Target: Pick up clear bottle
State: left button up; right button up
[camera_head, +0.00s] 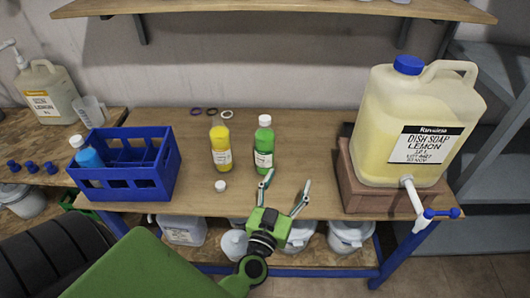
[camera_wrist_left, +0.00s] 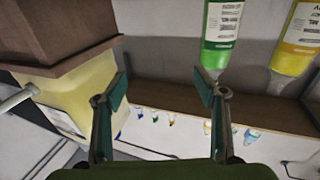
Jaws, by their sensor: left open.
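Two see-through bottles stand upright on the wooden table (camera_head: 330,135): one with green contents (camera_head: 264,145) and one with yellow contents (camera_head: 220,148) to its left. I cannot tell which one the task calls clear. My left gripper (camera_head: 288,178) is open and empty at the table's front edge, in front of the green bottle and a little to its right. In the left wrist view the green bottle (camera_wrist_left: 222,35) stands beyond the right-hand finger, outside the gap of the left gripper (camera_wrist_left: 162,77). The yellow bottle (camera_wrist_left: 299,38) is farther right. My right gripper is not in view.
A big dish-soap jug (camera_head: 400,95) with a tap (camera_head: 414,203) sits on a brown block (camera_head: 349,182) on the right. A white cap (camera_head: 220,186) lies in front of the yellow bottle. Small rings (camera_head: 227,113) lie behind.

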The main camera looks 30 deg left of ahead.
aim_at(264, 151)
pick_arm(q)
jog(key=s+a+n+g+y, duration=0.1)
jog(key=a+n+g+y, duration=0.1)
jog(key=a+n+y, duration=0.45)
jog(key=w+a+m, duration=0.1)
jog(key=w, duration=0.1)
jog(key=w+a+m+h, duration=0.1)
jog(key=w+a, duration=0.1)
jog(key=w+a+m, duration=0.1)
jog(key=w, duration=0.1)
jog(key=shift+a+f, duration=0.1)
jog(key=shift+a, duration=0.2)
jog(key=shift+f+x, duration=0.1)
jog(key=shift+x, duration=1.35)
jog(key=shift+f+x, duration=0.15)
jog(key=shift+x, duration=1.35)
jog(key=shift+s+d, duration=0.1)
jog(key=c, duration=1.6)
jog(key=shift+r, duration=0.15)
jog(key=shift+c, duration=0.7)
